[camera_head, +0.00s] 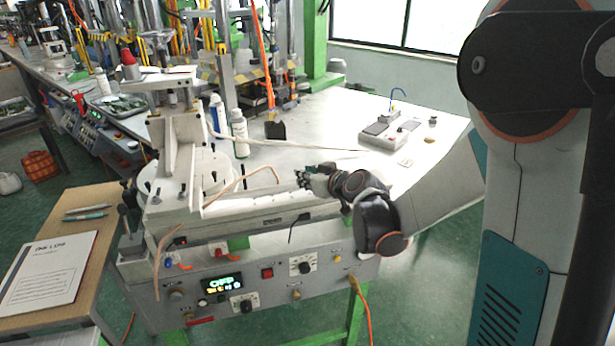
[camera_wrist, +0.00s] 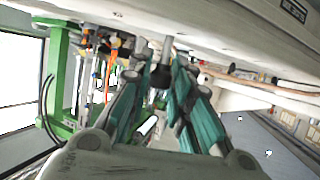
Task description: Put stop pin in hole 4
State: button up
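My gripper (camera_head: 308,178) is at the right part of the pale, long rail (camera_head: 250,207) on the front of the wax injection machine. In the wrist view its teal-padded fingers (camera_wrist: 158,72) close in on a dark piece with a grey shaft (camera_wrist: 166,47), which looks like the stop pin. The shaft points away from my gripper, beside the machine's pale edge. The rail shows small dark marks along it; I cannot tell which is hole 4. The pin is too small to make out in the head view.
The control panel (camera_head: 240,285) with knobs and a lit display is below the rail. The round-based clamp stand (camera_head: 180,150) rises at the left. A grey box with pads (camera_head: 388,130) sits on the white table behind. A wooden side table (camera_head: 95,245) holds a paper and pens.

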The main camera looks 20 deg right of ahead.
jog(key=shift+o, duration=1.2)
jog(key=v, duration=1.2)
jog(key=shift+s, duration=0.1)
